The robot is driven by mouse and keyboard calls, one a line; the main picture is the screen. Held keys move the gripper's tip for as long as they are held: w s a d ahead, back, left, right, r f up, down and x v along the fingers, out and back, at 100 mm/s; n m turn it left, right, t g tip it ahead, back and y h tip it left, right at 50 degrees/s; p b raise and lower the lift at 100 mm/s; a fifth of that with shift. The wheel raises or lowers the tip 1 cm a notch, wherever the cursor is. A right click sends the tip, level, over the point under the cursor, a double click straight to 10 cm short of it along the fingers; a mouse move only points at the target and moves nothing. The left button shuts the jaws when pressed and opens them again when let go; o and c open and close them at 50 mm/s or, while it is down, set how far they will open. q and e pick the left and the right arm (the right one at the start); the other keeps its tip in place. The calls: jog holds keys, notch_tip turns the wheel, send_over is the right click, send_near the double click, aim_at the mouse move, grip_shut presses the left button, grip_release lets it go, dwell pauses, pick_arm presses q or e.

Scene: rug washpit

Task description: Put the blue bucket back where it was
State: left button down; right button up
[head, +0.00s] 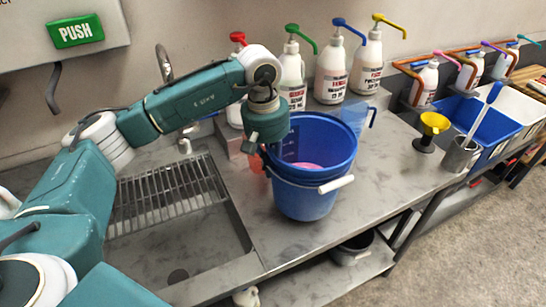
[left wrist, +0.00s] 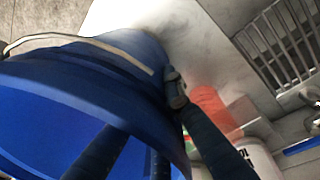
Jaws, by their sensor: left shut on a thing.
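The blue bucket (head: 312,195) appears upright at the counter to the right of the sink, with its white handle grip (head: 337,184) hanging at the front right. Something pink (head: 306,166) shows inside it. My left gripper (head: 264,152) is shut on the left side of the bucket's rim. In the left wrist view the bucket (left wrist: 60,105) fills the left, with dark fingers on both sides of its wall. I cannot tell whether its base touches the counter. My right gripper is not in view.
The sink (head: 180,245) with a drain rack (head: 165,195) lies left. Pump bottles (head: 333,75) line the wall behind, and a clear blue jug (head: 355,115) stands close behind the bucket. A yellow funnel (head: 433,123) and steel cup (head: 460,155) stand right. Counter between is clear.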

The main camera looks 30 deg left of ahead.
pick_arm(q)
jog(key=shift+w+f+p, duration=0.1)
jog(key=shift+f+p, duration=0.45)
jog(key=shift+f, duration=1.3)
jog(key=shift+d+f, duration=0.1)
jog(key=shift+f, duration=0.05)
jog(key=c, duration=1.9)
grip_release()
jog(key=shift+s+f, duration=0.1)
jog(key=shift+s, duration=0.1)
jog(key=shift+o, duration=0.2)
